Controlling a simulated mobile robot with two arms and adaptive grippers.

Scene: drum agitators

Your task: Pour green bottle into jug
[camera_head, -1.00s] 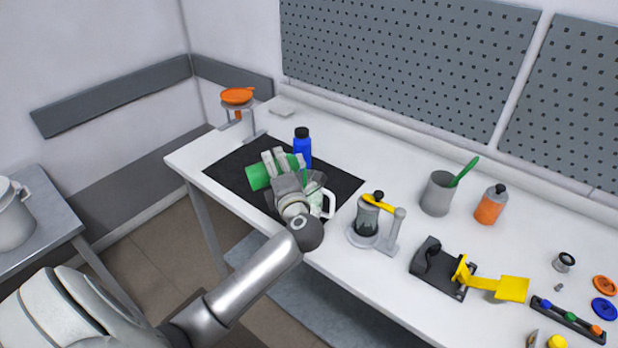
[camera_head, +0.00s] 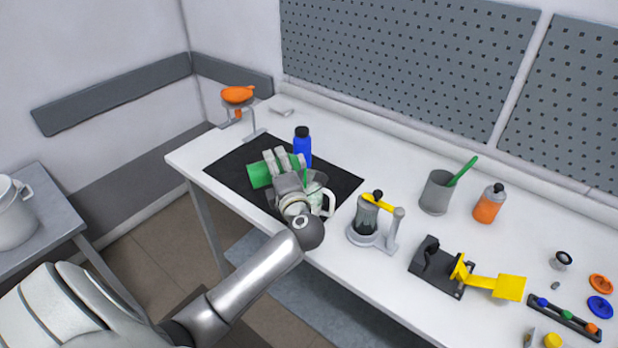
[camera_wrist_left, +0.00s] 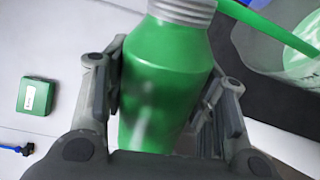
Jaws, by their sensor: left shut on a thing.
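The green bottle (camera_head: 259,174) is in my left gripper (camera_head: 284,172), tipped to about level over the black mat (camera_head: 232,172). In the left wrist view my left gripper (camera_wrist_left: 165,100) is shut around the bottle (camera_wrist_left: 165,75), whose grey threaded neck shows uncapped. A green strip like a stream of liquid (camera_wrist_left: 268,27) runs from near the neck into the clear jug (camera_wrist_left: 290,62). Pale green shows inside the jug. In the head view the jug (camera_head: 328,203) with its white handle stands on the mat, partly hidden by my gripper. My right gripper is out of view.
A blue bottle (camera_head: 302,147) stands just behind the gripper. A grey stirrer device (camera_head: 366,222) with a yellow arm is right of the jug. A grey cup (camera_head: 436,194) and an orange bottle (camera_head: 489,204) stand farther right. An orange dish (camera_head: 237,95) sits on a stand at the far left.

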